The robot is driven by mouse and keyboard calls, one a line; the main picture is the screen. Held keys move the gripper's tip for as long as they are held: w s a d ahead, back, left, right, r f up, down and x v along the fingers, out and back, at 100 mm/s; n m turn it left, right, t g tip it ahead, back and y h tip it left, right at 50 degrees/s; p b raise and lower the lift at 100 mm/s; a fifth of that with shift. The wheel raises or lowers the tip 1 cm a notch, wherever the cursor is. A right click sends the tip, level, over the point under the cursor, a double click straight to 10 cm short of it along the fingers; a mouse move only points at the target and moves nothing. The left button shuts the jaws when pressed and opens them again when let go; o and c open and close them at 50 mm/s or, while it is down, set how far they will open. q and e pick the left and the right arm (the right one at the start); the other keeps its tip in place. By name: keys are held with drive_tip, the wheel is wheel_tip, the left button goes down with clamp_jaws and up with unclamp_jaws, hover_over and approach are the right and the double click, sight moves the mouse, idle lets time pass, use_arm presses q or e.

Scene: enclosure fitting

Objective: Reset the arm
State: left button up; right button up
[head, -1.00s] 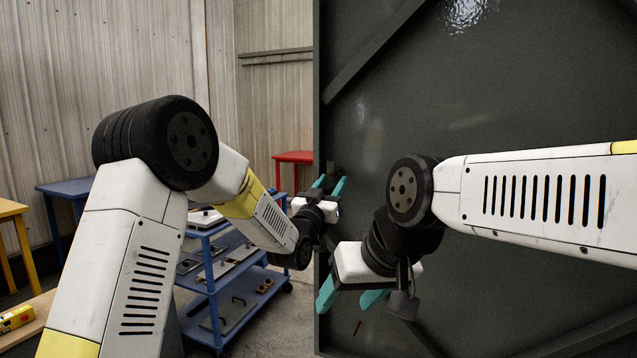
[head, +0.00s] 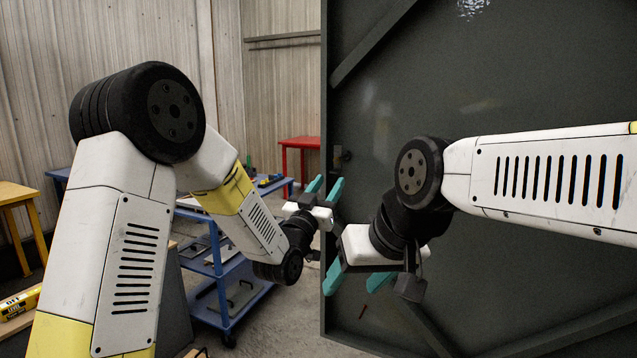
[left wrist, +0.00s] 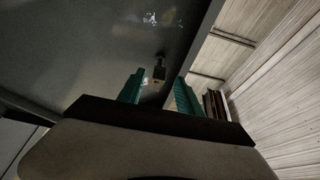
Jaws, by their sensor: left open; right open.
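My left gripper (head: 325,187) is open and empty in the head view, with its teal fingers pointing up and away. It overlaps the left edge of a large dark grey-green panel (head: 480,110). A small dark latch or handle (head: 343,156) on the panel shows just above the fingers. In the left wrist view the open fingers (left wrist: 158,90) sit either side of the latch's line of sight, with the latch (left wrist: 159,70) beyond and apart from them. My right gripper (head: 356,281) is open in front of the panel, lower down. Its wrist partly hides it, and nothing shows between its fingers.
A blue shelf cart (head: 212,318) with flat parts stands behind my left arm. A red table (head: 300,141) is farther back. A yellow table (head: 14,197) stands at the far left. The panel fills the right side; bare floor shows left of its lower edge.

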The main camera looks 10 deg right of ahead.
use_arm(q)
drive_tip(key=s+a+n+g+y, duration=0.35)
drive_tip(key=a+y, duration=0.45)
drive_tip(key=a, duration=0.9)
drive_tip(key=s+a+f+n+g+y, duration=0.1)
drive_tip(key=s+a, duration=0.3)
drive_tip(key=s, duration=0.4)
drive_tip(key=s+a+f+n+g+y, duration=0.1)
drive_tip(key=s+a+f+g, duration=0.2)
drive_tip(key=s, duration=0.6)
drive_tip(key=s+a+f+n+g+y, duration=0.1)
drive_tip(key=s+a+f+g, duration=0.2)
drive_tip(key=s+a, duration=0.3)
drive_tip(key=s+g, duration=0.1)
drive_tip(key=s, duration=0.1)
drive_tip(key=shift+s, duration=0.4)
drive_tip(key=shift+g, duration=0.25)
drive_tip(key=shift+c, duration=0.2)
